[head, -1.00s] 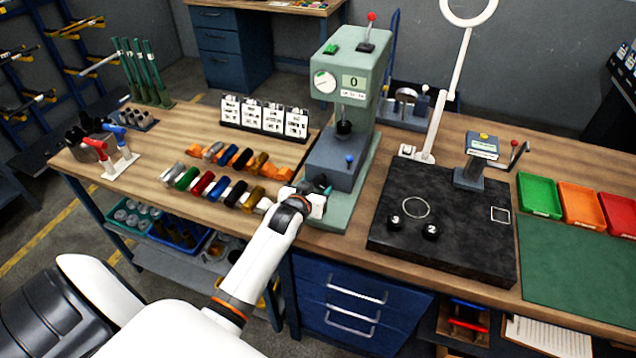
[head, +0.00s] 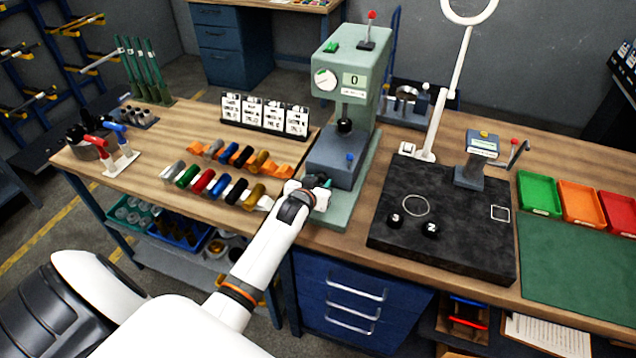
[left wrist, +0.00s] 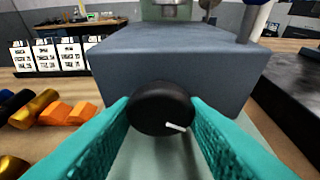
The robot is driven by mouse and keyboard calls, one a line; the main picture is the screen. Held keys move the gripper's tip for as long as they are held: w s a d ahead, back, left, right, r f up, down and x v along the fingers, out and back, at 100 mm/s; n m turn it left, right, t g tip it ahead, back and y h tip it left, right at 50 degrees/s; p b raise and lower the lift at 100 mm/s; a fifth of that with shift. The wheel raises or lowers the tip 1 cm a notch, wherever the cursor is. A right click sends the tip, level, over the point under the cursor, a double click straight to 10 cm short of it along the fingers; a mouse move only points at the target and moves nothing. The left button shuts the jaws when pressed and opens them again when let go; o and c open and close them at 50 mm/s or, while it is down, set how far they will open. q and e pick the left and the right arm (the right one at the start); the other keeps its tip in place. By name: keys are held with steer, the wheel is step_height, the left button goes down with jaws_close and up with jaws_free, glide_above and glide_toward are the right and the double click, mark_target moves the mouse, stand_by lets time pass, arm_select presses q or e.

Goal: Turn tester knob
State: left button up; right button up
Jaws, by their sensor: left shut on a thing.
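The tester (head: 350,65) is a grey-green press-like machine on the bench, with a dial, a display reading 0 and a red-tipped lever on top. Its low blue-grey base block (left wrist: 180,52) fills the middle of the left wrist view. The black round knob (left wrist: 162,108) is on the near face of that block, its white mark pointing to the lower right. My left gripper (head: 324,184) is at that face. In the left wrist view its teal fingers (left wrist: 162,112) are shut on the knob from both sides. The hand hides the knob in the head view. My right gripper is not in view.
Rows of coloured cylinders (head: 209,183) and orange pieces lie left of the tester, with white cards (head: 264,116) behind. A black plate (head: 440,225) with two black knobs lies to the right. Coloured bins (head: 541,194) stand further right.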

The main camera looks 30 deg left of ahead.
arm_select(q)
steer(key=shift+m+y, duration=0.4)
steer(key=shift+m, duration=0.1)
steer(key=shift+m+y, duration=0.4)
steer(key=shift+m, duration=0.2)
steer(key=o, duration=0.9)
steer(key=shift+o, duration=0.2)
steer(key=shift+d, duration=0.1)
steer(key=b+v, duration=0.1)
steer(key=v, duration=1.1)
steer(key=shift+r+b, duration=0.15)
steer(key=shift+b, duration=0.25)
steer(key=shift+w, duration=0.1)
